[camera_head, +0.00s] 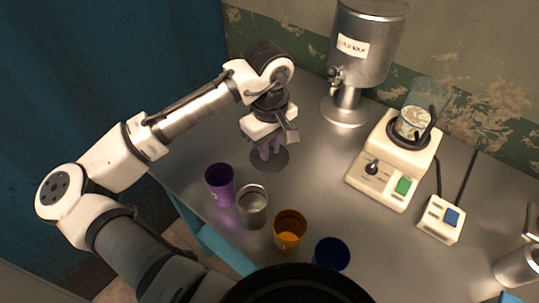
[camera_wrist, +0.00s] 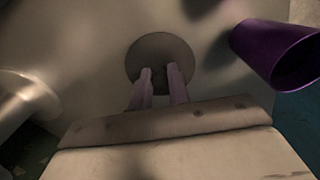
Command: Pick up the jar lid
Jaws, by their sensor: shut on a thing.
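The jar lid is a dark grey round disc (camera_head: 283,159) near the left part of the metal table, below my gripper (camera_head: 269,153). In the wrist view the lid (camera_wrist: 160,47) lies straight ahead of the two pale purple fingers of my gripper (camera_wrist: 160,72). The fingers point down and their tips are at the middle of the lid, with a narrow gap between them. My gripper is shut on the lid; the part between the tips is too dark to make out. I cannot tell whether the lid touches the table.
A purple cup (camera_head: 220,184), a metal cup (camera_head: 253,206), an orange cup (camera_head: 289,231) and a blue cup (camera_head: 331,254) stand along the front edge. A steel dispenser (camera_head: 364,50) and a cream heater (camera_head: 393,163) with a jar (camera_head: 412,122) stand behind and right.

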